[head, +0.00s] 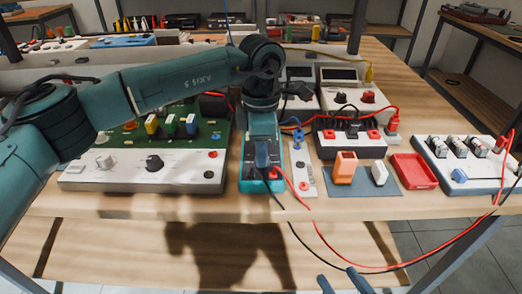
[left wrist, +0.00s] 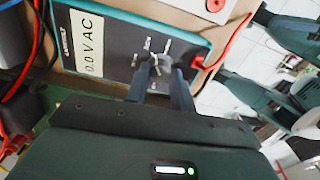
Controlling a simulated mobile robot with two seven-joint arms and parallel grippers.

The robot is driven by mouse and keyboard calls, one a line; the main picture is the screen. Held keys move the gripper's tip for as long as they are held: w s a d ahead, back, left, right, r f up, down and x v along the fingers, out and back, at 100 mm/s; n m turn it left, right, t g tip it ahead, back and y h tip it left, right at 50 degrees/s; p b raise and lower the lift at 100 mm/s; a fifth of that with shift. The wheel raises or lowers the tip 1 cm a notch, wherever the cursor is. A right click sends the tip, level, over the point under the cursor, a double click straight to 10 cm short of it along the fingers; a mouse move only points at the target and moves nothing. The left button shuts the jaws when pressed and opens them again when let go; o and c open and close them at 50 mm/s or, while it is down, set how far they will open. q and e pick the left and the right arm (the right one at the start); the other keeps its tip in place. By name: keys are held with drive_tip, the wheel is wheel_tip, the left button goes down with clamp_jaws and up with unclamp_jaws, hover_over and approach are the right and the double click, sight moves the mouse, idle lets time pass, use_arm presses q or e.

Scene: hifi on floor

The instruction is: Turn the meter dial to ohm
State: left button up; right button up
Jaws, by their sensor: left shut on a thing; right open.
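The meter (left wrist: 115,50) has a dark face in a teal case. In the left wrist view its display (left wrist: 87,44) reads "0.0 V AC". Its dial (left wrist: 155,60) is small and grey, with pale labels around it that I cannot read well. My left gripper (left wrist: 160,76) has its two fingers closed on the dial's sides. In the head view the meter (head: 248,182) lies on the bench, mostly hidden under my left gripper (head: 262,162). My right gripper (head: 343,283) is open and empty, low at the bottom edge, away from the meter.
A green circuit board panel (head: 140,175) stands left of the meter. A narrow white socket strip (head: 302,170), a blue mat (head: 365,185) with orange and white blocks, and a red tray (head: 414,171) lie to the right. Red and black leads hang over the bench's front edge.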

use_arm(q)
drive_tip(key=m, duration=0.3)
drive_tip(key=shift+w+m, duration=0.1)
drive_tip(key=shift+m, duration=2.1)
use_arm(e)
drive_tip(key=shift+d+r, duration=0.1)
use_arm(q)
drive_tip(key=shift+d, duration=0.1)
drive_tip(key=o, duration=1)
drive_tip(key=shift+r, duration=0.1)
wheel_tip(320, 180, up, 13)
drive_tip(key=shift+p, duration=0.4)
use_arm(e)
drive_tip(key=shift+w+a+f, duration=0.2)
drive_tip(key=shift+a, duration=0.05)
